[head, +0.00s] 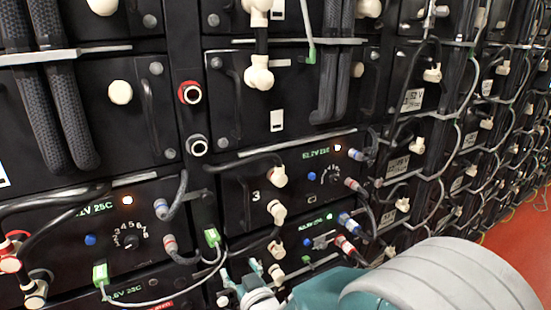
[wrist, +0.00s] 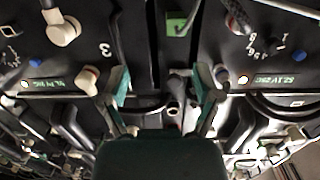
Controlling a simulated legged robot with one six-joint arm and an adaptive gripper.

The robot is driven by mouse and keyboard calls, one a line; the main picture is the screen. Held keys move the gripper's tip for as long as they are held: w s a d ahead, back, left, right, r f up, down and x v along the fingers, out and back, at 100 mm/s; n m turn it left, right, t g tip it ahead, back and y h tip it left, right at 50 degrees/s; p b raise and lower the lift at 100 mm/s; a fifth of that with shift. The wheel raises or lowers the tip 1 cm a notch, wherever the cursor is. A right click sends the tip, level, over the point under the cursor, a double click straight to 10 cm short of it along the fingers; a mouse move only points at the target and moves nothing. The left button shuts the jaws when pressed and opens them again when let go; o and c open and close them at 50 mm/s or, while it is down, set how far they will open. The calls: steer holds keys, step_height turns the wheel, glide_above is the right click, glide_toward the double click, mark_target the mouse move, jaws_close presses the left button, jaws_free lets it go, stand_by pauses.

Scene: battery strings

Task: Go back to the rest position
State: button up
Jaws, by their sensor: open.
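My gripper (head: 243,281) shows at the bottom centre of the head view, low in front of the black battery panels. In the wrist view its two teal-edged fingers (wrist: 161,78) stand apart, with a clear gap between them. I see nothing held. A dark round fitting (wrist: 173,106) shows in the gap beyond the fingers; I cannot tell whether they touch anything. My teal and grey arm covers the lower right of the head view and hides the panels behind it.
A green connector (head: 212,237) with pale cables hangs just above my gripper. White elbow plugs (head: 277,212) and a numbered dial (head: 131,242) stick out nearby. Looped cables line the racks at right. Open red floor (head: 516,245) lies at the far right.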

steer(key=s+d+r+m+g+h, duration=0.2)
steer(key=d+r+h, duration=0.1)
steer(key=d, duration=0.4)
steer(key=s+d+r+m+g+h, duration=0.1)
steer(key=d+r+h, duration=0.1)
steer(key=d, duration=0.5)
steer(key=s+d+r+m+g+h, duration=0.1)
steer(key=s+d+g, duration=0.2)
steer(key=s+d, duration=0.3)
steer(key=s+d+r+m+g+h, duration=0.1)
steer(key=s+d, duration=0.4)
steer(key=s, duration=0.6)
steer(key=shift+s+d+r+m+g+h, duration=0.35)
steer(key=shift+m+g+h, duration=0.25)
steer(key=shift+g, duration=0.5)
steer(key=c, duration=0.3)
steer(key=shift+a, duration=0.15)
steer(key=shift+c, duration=0.2)
